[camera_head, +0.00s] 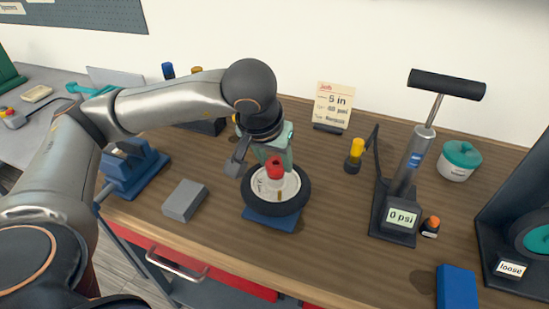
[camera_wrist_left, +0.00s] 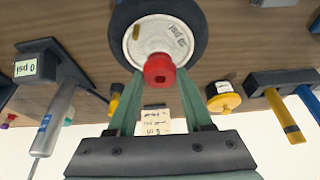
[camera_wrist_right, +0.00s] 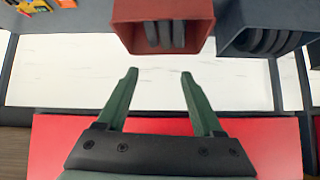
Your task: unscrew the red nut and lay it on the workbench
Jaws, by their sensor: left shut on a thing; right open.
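The red nut (camera_head: 275,168) is at the middle of a small wheel (camera_head: 303,190) with a black tire and a pale disc. The wheel lies flat on a blue base (camera_head: 272,220) on the wooden workbench (camera_head: 330,253). My left gripper (camera_head: 275,159) reaches down from above and is shut on the red nut. The left wrist view shows the nut (camera_wrist_left: 158,69) between the green fingertips, over the pale disc; whether it still sits on a thread cannot be told. My right gripper (camera_wrist_right: 158,74) is open and empty, away from the bench work and outside the head view.
A grey block (camera_head: 184,200) and a blue vise (camera_head: 134,168) stand left of the wheel. A pump with a "0 psi" display (camera_head: 402,217) stands right, near a teal-lidded jar (camera_head: 459,160). Bare bench lies in front and right of the wheel. A red bin (camera_wrist_right: 162,12) is ahead of my right gripper.

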